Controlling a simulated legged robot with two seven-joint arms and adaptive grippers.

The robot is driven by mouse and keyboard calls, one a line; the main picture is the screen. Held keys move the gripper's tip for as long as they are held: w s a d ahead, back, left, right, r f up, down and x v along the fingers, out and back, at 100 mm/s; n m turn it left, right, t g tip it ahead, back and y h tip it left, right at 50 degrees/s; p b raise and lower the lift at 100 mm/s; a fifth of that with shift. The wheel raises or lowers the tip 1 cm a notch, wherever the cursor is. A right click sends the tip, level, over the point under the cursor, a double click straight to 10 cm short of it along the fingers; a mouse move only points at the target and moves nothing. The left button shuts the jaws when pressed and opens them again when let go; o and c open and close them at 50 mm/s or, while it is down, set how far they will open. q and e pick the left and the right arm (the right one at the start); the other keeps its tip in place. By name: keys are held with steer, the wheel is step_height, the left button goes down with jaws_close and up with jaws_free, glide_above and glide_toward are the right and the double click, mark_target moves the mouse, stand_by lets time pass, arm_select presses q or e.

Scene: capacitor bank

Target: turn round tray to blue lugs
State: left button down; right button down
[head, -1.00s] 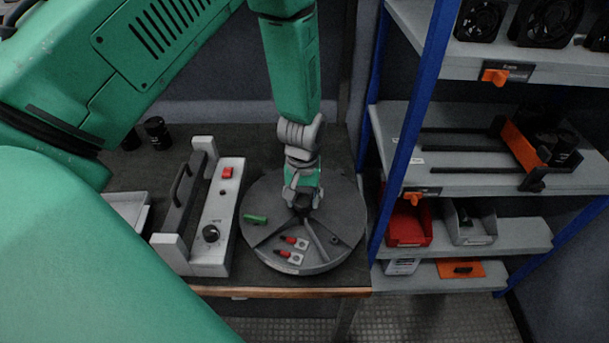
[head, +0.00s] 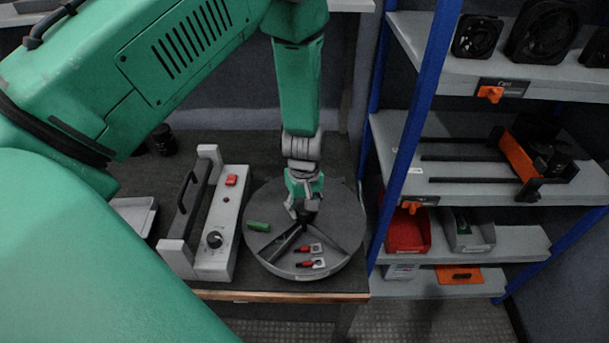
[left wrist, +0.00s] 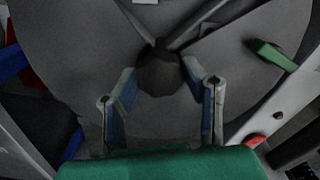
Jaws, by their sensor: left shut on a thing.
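The round grey tray (head: 262,208) sits on the dark bench, split by raised dividers that meet at a dark centre knob (left wrist: 160,72). Two red lugs (head: 309,248) lie in the front section. A green lug (head: 258,226) lies in the left section and also shows in the left wrist view (left wrist: 272,54). I see no blue lugs; my arm and gripper cover part of the tray's back. My left gripper (head: 305,212) points down at the tray's centre, its fingers closed on both sides of the knob. My right gripper is not in view.
A pale box with a handle and red button (head: 231,180) stands close left of the tray. A blue-posted shelf (head: 408,130) stands close right, with a red bin (head: 407,232) and a grey bin (head: 468,232). The bench's wooden front edge (head: 270,296) lies just before the tray.

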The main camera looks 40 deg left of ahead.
arm_select(q)
steer(key=shift+w+n+p, duration=0.15)
steer(key=shift+n+p, duration=0.65)
steer(key=shift+n, duration=1.2)
steer(key=shift+r+n+p, duration=0.1)
steer(key=shift+n+p, duration=0.75)
steer(key=shift+n, duration=1.25)
steer(key=shift+n+p, duration=0.75)
steer(key=shift+n, duration=1.35)
steer(key=shift+n+p, duration=0.4)
steer(key=shift+n, duration=0.9)
steer(key=shift+w+n, duration=0.1)
steer(key=shift+n, duration=0.5)
steer(key=c, duration=1)
jaws_free()
steer(key=shift+o, duration=0.2)
